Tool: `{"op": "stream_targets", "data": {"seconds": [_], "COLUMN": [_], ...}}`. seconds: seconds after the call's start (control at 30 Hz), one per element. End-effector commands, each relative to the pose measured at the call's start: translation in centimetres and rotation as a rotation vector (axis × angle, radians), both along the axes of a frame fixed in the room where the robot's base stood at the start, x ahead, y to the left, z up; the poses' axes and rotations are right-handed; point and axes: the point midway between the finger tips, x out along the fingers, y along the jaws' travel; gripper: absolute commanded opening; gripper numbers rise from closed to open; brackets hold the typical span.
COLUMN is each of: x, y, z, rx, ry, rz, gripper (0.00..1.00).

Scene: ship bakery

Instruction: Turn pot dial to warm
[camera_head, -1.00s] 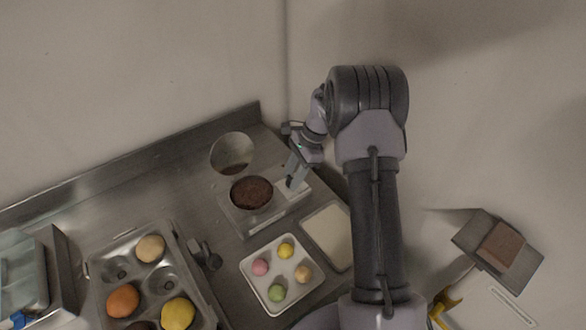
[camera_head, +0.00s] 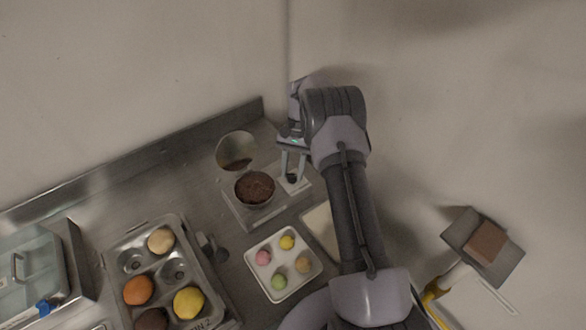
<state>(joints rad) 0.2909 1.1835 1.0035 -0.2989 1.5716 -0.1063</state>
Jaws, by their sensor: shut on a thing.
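The pot (camera_head: 238,212) is a square metal unit with a round well of dark brown filling (camera_head: 254,187). Its round lid (camera_head: 236,150) stands open behind the well. A small dark dial (camera_head: 292,179) sits on the pale panel at the pot's right side. My gripper (camera_head: 293,177) reaches down over this panel, with its two fingers on either side of the dial and shut on it. Any marks on the panel are too small to read, so the dial's setting cannot be told.
A white tray (camera_head: 262,284) with several coloured balls lies in front of the pot. A pale tray (camera_head: 318,232) is partly behind my arm. A metal muffin tin (camera_head: 196,250) stands left, a glass-lidded box (camera_head: 38,262) farther left. A raised counter edge (camera_head: 130,168) runs behind.

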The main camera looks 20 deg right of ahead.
Motion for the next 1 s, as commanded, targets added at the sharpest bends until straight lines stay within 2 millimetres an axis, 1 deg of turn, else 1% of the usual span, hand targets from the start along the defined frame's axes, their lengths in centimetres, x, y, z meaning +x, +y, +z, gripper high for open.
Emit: {"op": "stream_targets", "data": {"seconds": [0.3,0.87,0.9,1.0], "x": [0.08,0.09,0.08,0.08], "y": [0.08,0.09,0.09,0.09], "z": [0.07,0.04,0.04,0.03], "rx": [-0.001,0.000,0.000,0.000], "ry": [-0.001,-0.001,-0.001,-0.001], "rz": [0.117,0.143,0.143,0.143], "gripper": [0.00,0.00,0.40,0.58]}}
